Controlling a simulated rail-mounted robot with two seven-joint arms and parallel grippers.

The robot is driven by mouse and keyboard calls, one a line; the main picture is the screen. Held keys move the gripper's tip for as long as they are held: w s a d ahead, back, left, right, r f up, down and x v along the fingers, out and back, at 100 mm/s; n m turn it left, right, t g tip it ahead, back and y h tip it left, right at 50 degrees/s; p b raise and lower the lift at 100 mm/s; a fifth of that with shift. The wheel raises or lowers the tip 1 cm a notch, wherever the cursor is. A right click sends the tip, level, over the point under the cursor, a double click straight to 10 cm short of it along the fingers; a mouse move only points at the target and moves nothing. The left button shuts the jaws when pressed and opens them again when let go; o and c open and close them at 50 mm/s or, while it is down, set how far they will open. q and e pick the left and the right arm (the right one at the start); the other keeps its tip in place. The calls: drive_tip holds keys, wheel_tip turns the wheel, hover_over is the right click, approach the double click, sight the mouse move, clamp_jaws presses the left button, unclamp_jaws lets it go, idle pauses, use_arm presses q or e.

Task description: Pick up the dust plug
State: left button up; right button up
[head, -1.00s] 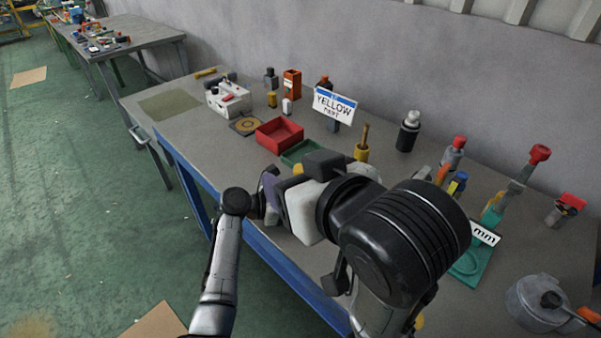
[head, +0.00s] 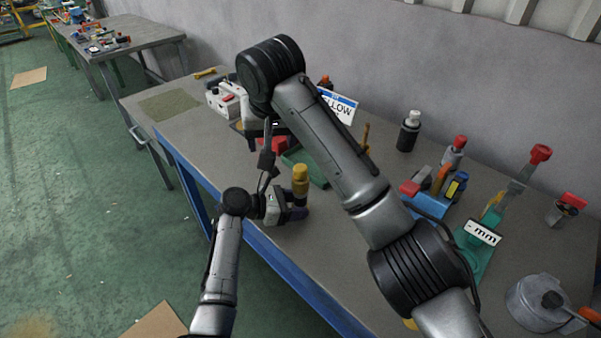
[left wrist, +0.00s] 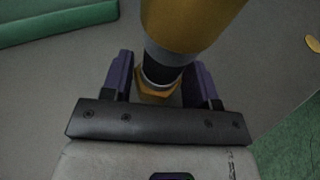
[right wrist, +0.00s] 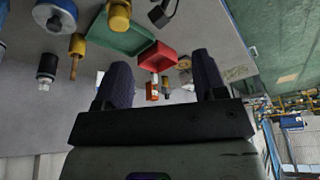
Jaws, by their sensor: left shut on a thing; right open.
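My left gripper (head: 292,206) is shut on a yellow-capped fitting (head: 300,178) that stands upright near the bench's front edge. In the left wrist view, the fitting (left wrist: 188,25) has a yellow body, a grey ring, a black neck and a brass hex part between the purple fingers. I cannot tell whether it is the dust plug. My right gripper (right wrist: 164,78) is open, with nothing between its fingers. In the head view the right gripper is mostly hidden, near the red tray.
A black bottle (head: 409,132), a blue holder with tools (head: 428,203), a teal stand (head: 473,255) and a grey pot (head: 538,302) stand to the right.

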drive_tip(key=w+d+m+g+h, duration=0.1)
drive_tip(key=w+d+m+g, duration=0.15)
drive_tip(key=d, duration=0.25)
hover_over(300, 167)
drive_tip(key=shift+m+t, duration=0.35)
drive_tip(key=f, duration=0.5)
drive_tip(key=shift+s+d+f, duration=0.15)
drive_tip(key=shift+s+f, duration=0.15)
drive_tip(key=shift+s, duration=0.05)
drive_tip(key=shift+w+f, duration=0.2)
drive_tip(key=shift+f, duration=1.35)
drive_tip(key=shift+w+f, duration=0.15)
drive_tip(key=shift+f, duration=1.4)
drive_tip(key=shift+c, duration=0.2)
drive_tip(key=c, duration=1)
drive_tip(key=shift+o, duration=0.2)
wheel_tip(300, 167, up, 10)
drive_tip(key=shift+r, duration=0.1)
